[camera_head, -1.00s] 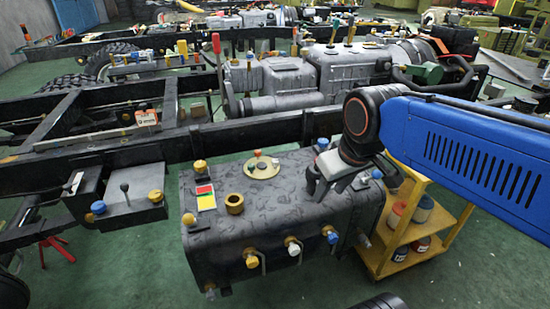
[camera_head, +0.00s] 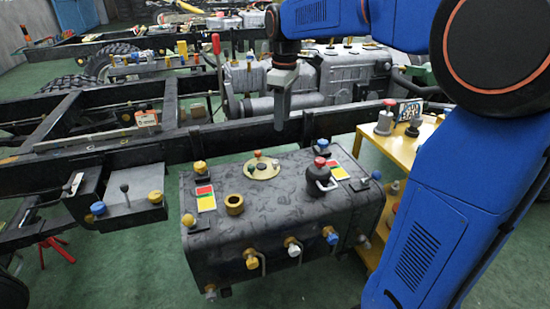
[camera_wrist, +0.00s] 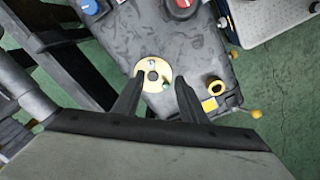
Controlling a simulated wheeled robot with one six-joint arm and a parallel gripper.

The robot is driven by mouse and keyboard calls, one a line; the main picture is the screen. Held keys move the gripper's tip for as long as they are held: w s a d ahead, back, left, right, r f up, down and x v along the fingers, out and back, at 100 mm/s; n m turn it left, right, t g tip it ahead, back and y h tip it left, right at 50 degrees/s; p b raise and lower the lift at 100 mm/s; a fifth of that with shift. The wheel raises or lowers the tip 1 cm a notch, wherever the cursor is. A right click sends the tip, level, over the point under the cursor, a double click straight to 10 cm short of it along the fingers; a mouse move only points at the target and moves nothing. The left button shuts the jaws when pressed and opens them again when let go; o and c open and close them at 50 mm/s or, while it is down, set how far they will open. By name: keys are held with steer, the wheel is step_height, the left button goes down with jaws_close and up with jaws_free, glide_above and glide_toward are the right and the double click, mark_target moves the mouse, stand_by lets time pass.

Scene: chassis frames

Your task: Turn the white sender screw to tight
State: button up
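The round cream sender plate (camera_head: 262,170) lies on top of the dark tank, with several small coloured screws on it. In the wrist view the plate (camera_wrist: 146,82) shows a pale, whitish screw (camera_wrist: 151,64) near its top edge and a green one (camera_wrist: 166,85) at lower right. The white screw is too small to judge how tight it is. My gripper (camera_head: 281,127) points down above and slightly behind the plate, apart from it. In the wrist view its two fingers (camera_wrist: 157,97) are spread with nothing between them, and the plate appears between and beyond their tips.
The tank top (camera_head: 225,170) also bears a brass filler neck (camera_head: 234,204), a black fitting with a red knob (camera_head: 319,175) and coloured cards. Valves line its front, one with a white cap (camera_head: 293,243). A black chassis rail (camera_head: 225,143) runs behind; a yellow cart (camera_head: 385,150) stands right.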

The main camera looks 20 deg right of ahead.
steer(key=n, duration=0.1)
glide_above(275, 161)
steer(key=f, duration=0.1)
steer(key=shift+g, duration=0.3)
step_height(275, 161, down, 17)
stand_by(0.4)
jaws_close()
